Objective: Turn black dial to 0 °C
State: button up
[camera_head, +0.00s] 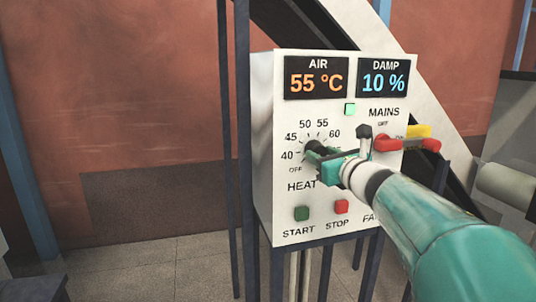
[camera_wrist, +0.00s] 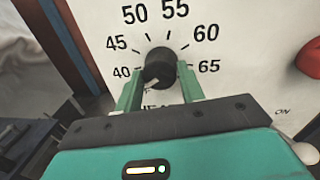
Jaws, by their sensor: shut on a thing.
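The black dial (camera_head: 312,146) is on the white control panel, at the HEAT scale. In the wrist view the black dial (camera_wrist: 159,64) sits between the two green fingers of my gripper (camera_wrist: 160,76), one on each side. A light mark on its lower edge seems to point down and left, below 40, towards where OFF is printed in the head view. The scale shows OFF and 40 to 65; I see no 0 mark. My gripper (camera_head: 322,154) is shut on the dial and partly hides it in the head view.
The white panel (camera_head: 264,150) has an AIR display (camera_head: 317,79) reading 55 °C and a DAMP display (camera_head: 383,78) reading 10 %. A red MAINS handle (camera_head: 388,144) is close right of my gripper. Green START (camera_head: 302,214) and red STOP (camera_head: 341,207) buttons are below.

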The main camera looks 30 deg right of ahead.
jog(key=shift+n, duration=1.6)
jog(key=o, duration=1)
jog(key=shift+s, duration=0.1)
jog(key=s+a, duration=0.1)
jog(key=s, duration=0.8)
jog(key=s+a, duration=0.1)
jog(key=s, duration=0.3)
jog(key=shift+s+a+r, duration=0.15)
jog(key=shift+a+r, duration=0.1)
jog(key=shift+a, duration=0.1)
